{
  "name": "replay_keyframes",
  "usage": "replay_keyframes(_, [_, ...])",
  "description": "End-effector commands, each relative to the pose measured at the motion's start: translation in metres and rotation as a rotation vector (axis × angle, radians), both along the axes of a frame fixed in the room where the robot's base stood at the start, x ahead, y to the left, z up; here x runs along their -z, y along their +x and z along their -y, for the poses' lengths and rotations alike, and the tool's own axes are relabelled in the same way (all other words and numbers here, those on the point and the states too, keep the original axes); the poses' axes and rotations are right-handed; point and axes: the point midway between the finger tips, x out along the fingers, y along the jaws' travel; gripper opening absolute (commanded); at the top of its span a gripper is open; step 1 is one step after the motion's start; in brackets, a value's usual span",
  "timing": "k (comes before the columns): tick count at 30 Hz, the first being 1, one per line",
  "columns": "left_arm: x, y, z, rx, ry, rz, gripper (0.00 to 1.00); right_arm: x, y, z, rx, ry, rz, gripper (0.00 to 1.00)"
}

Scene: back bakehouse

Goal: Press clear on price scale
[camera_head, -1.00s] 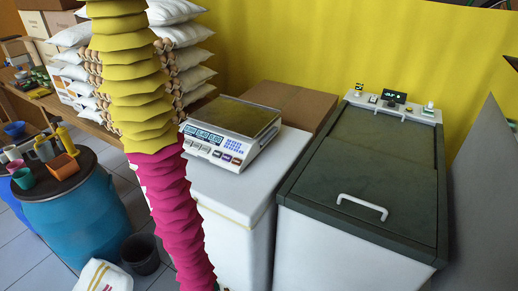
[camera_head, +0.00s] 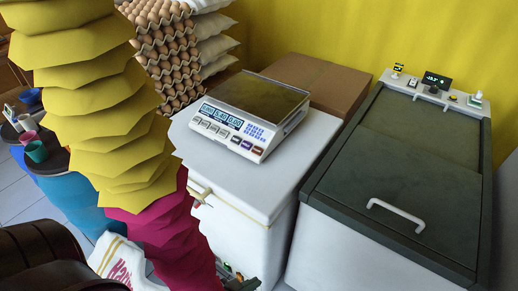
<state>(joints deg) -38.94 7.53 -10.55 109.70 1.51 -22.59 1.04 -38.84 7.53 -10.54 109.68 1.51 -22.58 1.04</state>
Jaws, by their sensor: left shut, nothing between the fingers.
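The price scale (camera_head: 252,105) is white with a dark flat platter (camera_head: 258,92). It stands on the white tub's lid (camera_head: 296,148). Its sloped front has three lit displays (camera_head: 221,116), a blue keypad (camera_head: 254,131) and a row of larger keys (camera_head: 246,145) at the lower right. The key labels are too small to read, so I cannot tell which one is clear. My left gripper is shut and empty; its fingertips do not stand out clearly, and nothing touches the scale's keys. My right gripper is not in view.
A tall yellow and magenta stack (camera_head: 105,130) stands close at left. Egg trays (camera_head: 170,50) are behind it. A cardboard box (camera_head: 335,88) is behind the scale. A dark-lidded chest (camera_head: 400,170) with a white handle (camera_head: 396,214) is at right. The space above the scale is clear.

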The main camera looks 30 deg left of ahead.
Motion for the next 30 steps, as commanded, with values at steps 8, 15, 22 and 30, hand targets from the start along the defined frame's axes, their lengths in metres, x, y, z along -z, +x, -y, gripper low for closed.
replay_keyframes(8, [-0.027,0.021,-0.015,-0.053,-0.006,-0.045,0.00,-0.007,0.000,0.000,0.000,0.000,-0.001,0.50])
replay_keyframes(15, [-0.097,0.088,-0.067,-0.299,-0.115,-0.037,0.00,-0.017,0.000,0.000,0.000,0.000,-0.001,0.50])
replay_keyframes(22, [-0.163,0.170,-0.120,-0.543,-0.399,0.172,0.00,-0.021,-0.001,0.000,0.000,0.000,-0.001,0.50])
replay_keyframes(30, [-0.235,0.228,-0.167,-0.685,-0.714,0.359,0.00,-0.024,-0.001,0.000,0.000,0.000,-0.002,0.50])
